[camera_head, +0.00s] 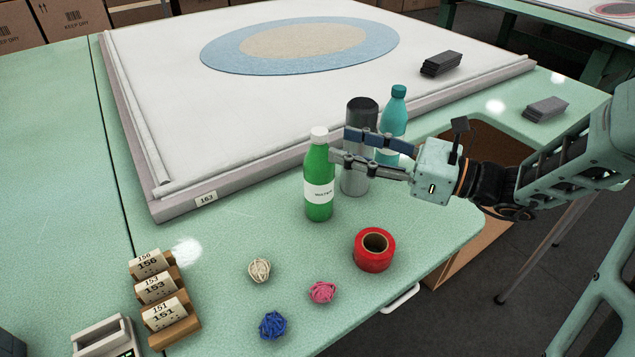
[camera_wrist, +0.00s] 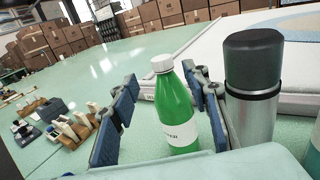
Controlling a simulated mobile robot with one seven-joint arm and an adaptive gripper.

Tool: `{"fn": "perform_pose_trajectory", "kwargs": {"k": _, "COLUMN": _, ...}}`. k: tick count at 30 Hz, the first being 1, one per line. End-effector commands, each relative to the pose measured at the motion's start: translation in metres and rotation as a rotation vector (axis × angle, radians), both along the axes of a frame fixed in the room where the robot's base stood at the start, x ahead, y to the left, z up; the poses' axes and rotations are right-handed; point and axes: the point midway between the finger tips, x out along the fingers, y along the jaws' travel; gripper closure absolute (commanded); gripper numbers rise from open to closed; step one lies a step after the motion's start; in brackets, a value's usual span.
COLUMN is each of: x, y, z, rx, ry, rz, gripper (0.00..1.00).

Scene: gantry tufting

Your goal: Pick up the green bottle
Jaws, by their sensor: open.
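The green bottle (camera_head: 319,178) has a white cap and a white label and stands upright on the pale green table (camera_head: 235,225), near the front edge of the white board. In the wrist view the green bottle (camera_wrist: 176,108) stands between the two blue-padded fingers, with the right finger close to its side and a gap to the left finger. My gripper (camera_head: 338,146) is open and comes in from the right at the height of the bottle's upper part. Whether a finger touches the bottle cannot be told.
A grey flask (camera_head: 356,170) with a black lid (camera_wrist: 252,58) stands just right of the bottle, behind my fingers. A teal bottle (camera_head: 393,120) stands farther back. Red tape (camera_head: 375,250), yarn balls (camera_head: 322,292) and numbered card holders (camera_head: 160,290) lie in front.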

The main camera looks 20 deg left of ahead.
Motion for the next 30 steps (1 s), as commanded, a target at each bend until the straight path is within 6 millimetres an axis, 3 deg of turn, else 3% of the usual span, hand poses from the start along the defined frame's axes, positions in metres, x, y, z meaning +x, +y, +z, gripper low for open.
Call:
{"fn": "perform_pose_trajectory", "kwargs": {"k": 7, "x": 0.005, "y": 0.021, "z": -0.001, "rx": -0.002, "ry": -0.002, "rz": 0.001, "gripper": 0.57}}
{"fn": "perform_pose_trajectory", "kwargs": {"k": 15, "x": 0.013, "y": 0.058, "z": -0.002, "rx": -0.002, "ry": -0.002, "rz": 0.002, "gripper": 0.57}}
{"fn": "perform_pose_trajectory", "kwargs": {"k": 24, "x": 0.015, "y": 0.064, "z": -0.001, "rx": -0.003, "ry": 0.000, "rz": -0.001, "gripper": 0.57}}
{"fn": "perform_pose_trajectory", "kwargs": {"k": 30, "x": 0.015, "y": 0.064, "z": -0.001, "rx": -0.003, "ry": 0.000, "rz": -0.001, "gripper": 0.77}}
